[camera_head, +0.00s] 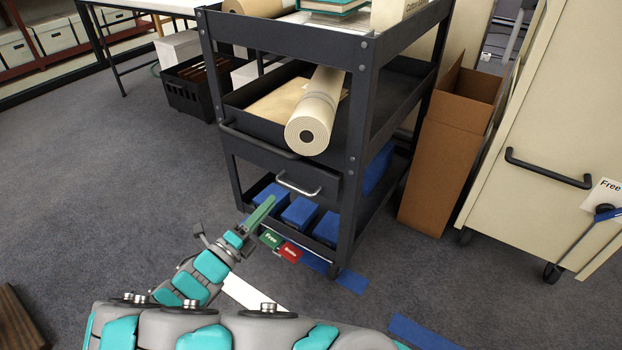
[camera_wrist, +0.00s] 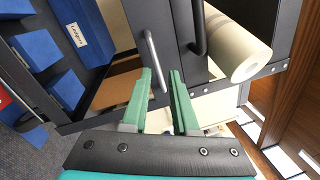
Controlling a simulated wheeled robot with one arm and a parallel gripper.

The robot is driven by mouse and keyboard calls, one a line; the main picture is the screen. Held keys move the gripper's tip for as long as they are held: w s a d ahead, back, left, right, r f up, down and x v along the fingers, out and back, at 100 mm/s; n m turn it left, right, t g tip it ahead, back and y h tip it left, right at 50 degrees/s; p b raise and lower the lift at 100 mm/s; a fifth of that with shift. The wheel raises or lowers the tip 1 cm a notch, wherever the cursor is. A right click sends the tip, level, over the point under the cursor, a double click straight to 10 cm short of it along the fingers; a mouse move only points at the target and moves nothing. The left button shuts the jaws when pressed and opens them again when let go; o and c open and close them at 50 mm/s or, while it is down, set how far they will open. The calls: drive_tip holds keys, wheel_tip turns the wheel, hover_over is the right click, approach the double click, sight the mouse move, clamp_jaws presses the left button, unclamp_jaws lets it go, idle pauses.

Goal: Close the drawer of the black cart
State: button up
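The black cart (camera_head: 357,130) stands at centre in the head view. Its drawer (camera_head: 322,187), below the middle shelf, has a silver bar handle (camera_head: 299,186). The drawer front seems to stand slightly out from the frame; how far is unclear. In the wrist view the drawer front (camera_wrist: 170,45) and its handle (camera_wrist: 153,62) are just beyond my fingertips. My gripper (camera_head: 268,204), with green fingers, is in front of the cart, below and left of the handle. In the wrist view my gripper (camera_wrist: 161,73) is open, with nothing between its fingers.
A rolled cream sheet (camera_head: 315,112) sticks out over the middle shelf, above the drawer. Blue boxes (camera_head: 299,212) fill the bottom shelf. A dark rail (camera_head: 257,141) runs along the middle shelf's front. A cardboard box (camera_head: 440,165) stands right of the cart.

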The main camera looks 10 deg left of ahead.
sight(293, 186)
drive_tip(key=shift+w+d+r+n+t+b, duration=0.15)
drive_tip(key=shift+w+d+n, duration=0.6)
drive_tip(key=shift+w, duration=0.5)
drive_tip(key=shift+w+d+n+t+b, duration=0.15)
drive_tip(key=shift+w+d+n, duration=0.6)
drive_tip(key=shift+w, duration=0.45)
drive_tip(key=shift+w+d+r+n+b, duration=0.15)
drive_tip(key=shift+w+d+n, duration=0.6)
drive_tip(key=shift+w, duration=0.5)
drive_tip(key=shift+d+f, duration=0.1)
drive_tip(key=shift+c, duration=0.3)
drive_tip(key=shift+m, duration=0.25)
clamp_jaws()
